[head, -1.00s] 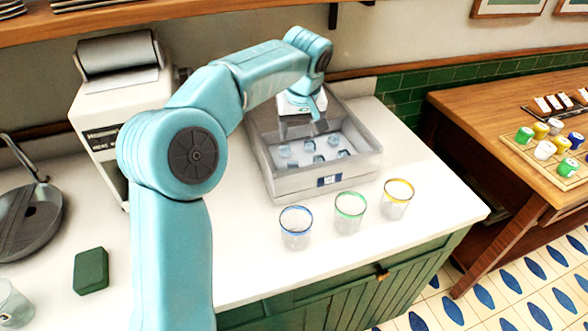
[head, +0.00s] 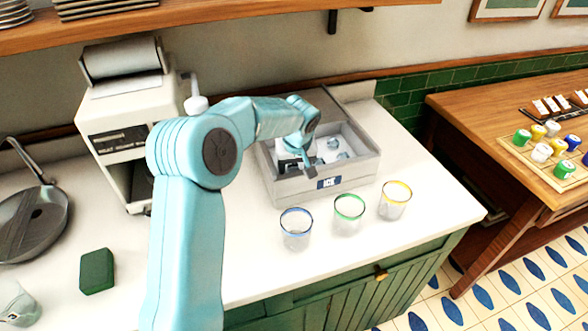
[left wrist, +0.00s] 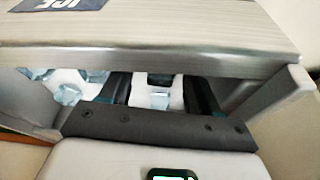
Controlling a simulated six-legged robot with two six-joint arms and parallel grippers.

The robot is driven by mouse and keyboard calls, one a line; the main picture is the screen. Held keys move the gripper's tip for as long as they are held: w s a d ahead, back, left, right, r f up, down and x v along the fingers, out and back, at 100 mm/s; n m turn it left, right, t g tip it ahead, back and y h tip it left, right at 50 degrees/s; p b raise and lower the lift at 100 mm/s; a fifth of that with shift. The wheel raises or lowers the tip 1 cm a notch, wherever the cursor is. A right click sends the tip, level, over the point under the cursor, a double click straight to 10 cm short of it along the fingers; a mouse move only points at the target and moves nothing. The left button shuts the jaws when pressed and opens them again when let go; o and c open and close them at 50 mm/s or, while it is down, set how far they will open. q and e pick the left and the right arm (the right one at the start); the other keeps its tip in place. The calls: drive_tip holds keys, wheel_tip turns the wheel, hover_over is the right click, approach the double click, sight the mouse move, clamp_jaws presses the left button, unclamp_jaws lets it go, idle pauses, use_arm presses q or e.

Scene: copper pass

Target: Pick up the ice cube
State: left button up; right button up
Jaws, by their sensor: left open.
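The grey ice bin (head: 365,168) with its ICE label stands on the white counter. Clear bluish ice cubes lie inside it; one ice cube (head: 342,156) shows in the head view right of my gripper. My left gripper (head: 296,165) is open and low at the bin's front left part. In the left wrist view its two dark fingers (left wrist: 157,86) reach down past the bin's wall (left wrist: 170,50). An ice cube (left wrist: 158,101) shows between the fingers, not visibly gripped. Another ice cube (left wrist: 69,95) lies to the left. My arm hides part of the bin in the head view.
Three glasses stand in front of the bin, with blue (head: 297,228), green (head: 349,214) and yellow (head: 395,200) rims. A white machine (head: 113,125) stands left behind my arm. A green block (head: 97,271) and a pan (head: 30,215) lie at left.

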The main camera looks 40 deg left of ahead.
sight(294, 168)
use_arm(q)
drive_tip(key=shift+s+d+r, duration=0.1)
drive_tip(key=shift+r, duration=0.05)
drive_tip(key=c, duration=0.9)
drive_tip(key=shift+c, duration=1.1)
drive_tip(key=shift+r, duration=0.6)
wheel_tip(294, 168, up, 19)
drive_tip(key=p, duration=0.1)
